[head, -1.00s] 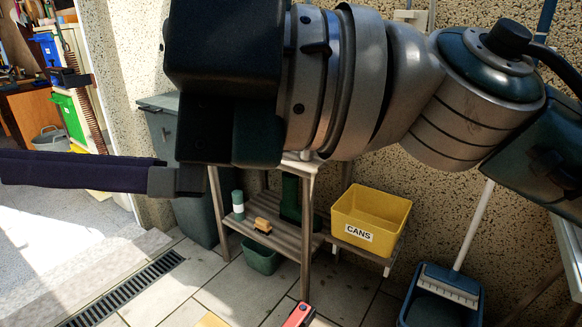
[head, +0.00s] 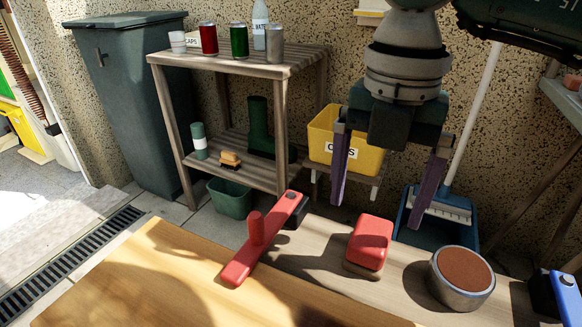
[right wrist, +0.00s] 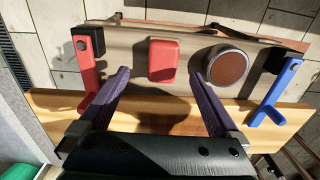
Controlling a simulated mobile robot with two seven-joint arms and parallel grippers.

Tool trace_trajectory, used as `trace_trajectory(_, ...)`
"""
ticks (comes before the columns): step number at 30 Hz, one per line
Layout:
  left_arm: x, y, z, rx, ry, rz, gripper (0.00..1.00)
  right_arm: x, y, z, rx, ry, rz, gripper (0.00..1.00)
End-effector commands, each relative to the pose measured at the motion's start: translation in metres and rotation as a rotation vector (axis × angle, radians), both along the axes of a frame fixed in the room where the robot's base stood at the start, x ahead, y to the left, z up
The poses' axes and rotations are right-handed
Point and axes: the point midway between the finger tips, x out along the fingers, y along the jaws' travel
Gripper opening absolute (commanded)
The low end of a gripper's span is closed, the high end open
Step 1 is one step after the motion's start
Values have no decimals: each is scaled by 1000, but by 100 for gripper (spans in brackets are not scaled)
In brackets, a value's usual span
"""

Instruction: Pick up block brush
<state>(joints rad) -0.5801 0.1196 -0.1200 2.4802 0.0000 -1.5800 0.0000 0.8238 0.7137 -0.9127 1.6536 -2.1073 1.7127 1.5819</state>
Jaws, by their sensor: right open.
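A red-topped block brush (head: 371,238) with a tan underside lies on the wooden bench. It also shows as a red rounded rectangle in the right wrist view (right wrist: 163,61). My right gripper (head: 384,203) is open and empty, with its purple fingers pointing down above and behind the block. In the right wrist view the fingertips (right wrist: 161,76) lie to either side of the block's near end, with clear gaps. No contact with the block shows. My left gripper is not in view.
A round metal tin (head: 461,278) with a brown top stands right of the block. A red clamp (head: 262,241) lies to its left and a blue clamp (head: 566,298) is at the far right. A shelf (head: 285,60) with cans and a yellow bin (head: 350,135) stand behind.

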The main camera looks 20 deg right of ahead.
Motion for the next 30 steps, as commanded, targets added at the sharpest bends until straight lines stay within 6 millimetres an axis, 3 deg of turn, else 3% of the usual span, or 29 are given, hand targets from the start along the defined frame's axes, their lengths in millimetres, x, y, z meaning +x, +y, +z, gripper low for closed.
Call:
trace_trajectory(12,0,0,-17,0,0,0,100,-5,-3,-60,2,2,2,98)
trace_trajectory(21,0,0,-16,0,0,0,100,-4,-3,-63,3,0,3,98)
trace_trajectory(30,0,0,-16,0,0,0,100,-4,-3,-63,4,0,3,64)
